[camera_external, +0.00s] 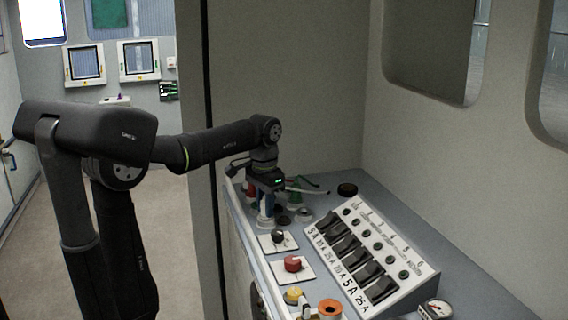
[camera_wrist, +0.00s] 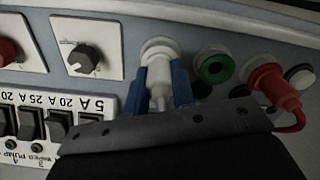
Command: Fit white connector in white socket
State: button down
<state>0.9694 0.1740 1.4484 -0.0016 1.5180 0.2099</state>
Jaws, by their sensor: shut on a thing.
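My gripper (camera_wrist: 161,84) is shut on the white connector (camera_wrist: 158,72), with one blue finger on each side of it. The connector's front end is at the round white socket (camera_wrist: 157,47) on the blue-grey panel, lined up with it and apparently touching. I cannot tell how deep it sits. In the external view my gripper (camera_external: 266,208) points down at the far left end of the console, and its fingers and wrist hide most of the connector and socket there.
A green socket (camera_wrist: 214,68) is right of the white one, then a red connector (camera_wrist: 275,86) with a red cable. A black knob (camera_wrist: 83,59) is on the left. The switch panel (camera_external: 385,236) rises in the console's middle. A dark round cap (camera_external: 347,189) is behind.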

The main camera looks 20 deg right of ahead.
jog(key=c, duration=1.1)
grip_release()
jog(key=shift+c, duration=0.2)
jog(key=shift+r, duration=0.1)
notch_tip(320, 180, up, 17)
jog(key=shift+r, duration=0.1)
notch_tip(320, 180, down, 17)
jog(key=shift+f, duration=0.2)
jog(key=shift+r, duration=0.25)
